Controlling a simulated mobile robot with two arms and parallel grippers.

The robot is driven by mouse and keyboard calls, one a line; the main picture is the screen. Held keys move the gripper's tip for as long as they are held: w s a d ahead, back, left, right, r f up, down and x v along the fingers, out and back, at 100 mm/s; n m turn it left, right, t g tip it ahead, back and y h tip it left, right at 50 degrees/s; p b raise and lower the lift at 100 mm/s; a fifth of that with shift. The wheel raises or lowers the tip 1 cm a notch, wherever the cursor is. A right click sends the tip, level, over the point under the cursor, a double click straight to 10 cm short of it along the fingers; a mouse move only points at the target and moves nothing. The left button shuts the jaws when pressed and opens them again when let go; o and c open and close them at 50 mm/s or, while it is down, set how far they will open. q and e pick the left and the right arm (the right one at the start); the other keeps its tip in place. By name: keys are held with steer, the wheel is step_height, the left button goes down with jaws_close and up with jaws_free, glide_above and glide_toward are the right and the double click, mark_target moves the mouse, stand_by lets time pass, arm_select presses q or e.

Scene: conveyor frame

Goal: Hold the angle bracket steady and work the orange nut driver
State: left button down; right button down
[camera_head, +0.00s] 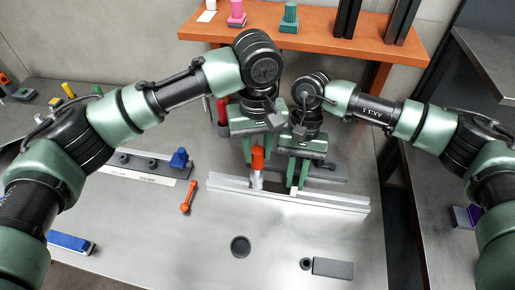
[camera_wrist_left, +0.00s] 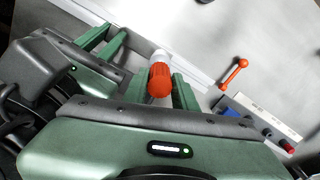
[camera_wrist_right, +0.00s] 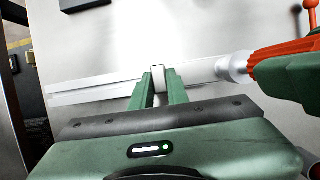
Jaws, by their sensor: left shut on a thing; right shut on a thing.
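The orange nut driver (camera_head: 257,160) stands about upright at the rail, its pale lower part pointing down to it. My left gripper (camera_head: 252,162) is shut on its handle, which also shows between the fingers in the left wrist view (camera_wrist_left: 159,80). The angle bracket (camera_wrist_right: 158,78) is a small pale piece at the rail, between the fingertips of my right gripper (camera_wrist_right: 158,88). That gripper is shut on it, close to the right of the driver in the head view. Most of the bracket and the driver's tip contact are hidden.
A long aluminium rail (camera_head: 338,199) crosses the table. An orange-handled tool (camera_head: 188,196) and a grey strip with a blue piece (camera_head: 179,158) lie to the left. A dark round piece (camera_head: 240,246) and a grey block (camera_head: 333,267) lie in front. An orange shelf (camera_head: 330,43) stands behind.

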arm_select(q)
steer(key=shift+f, duration=0.2)
steer(key=shift+f, duration=0.95)
steer(key=shift+f, duration=0.1)
steer(key=shift+m, duration=1)
steer(key=shift+r, duration=2.65)
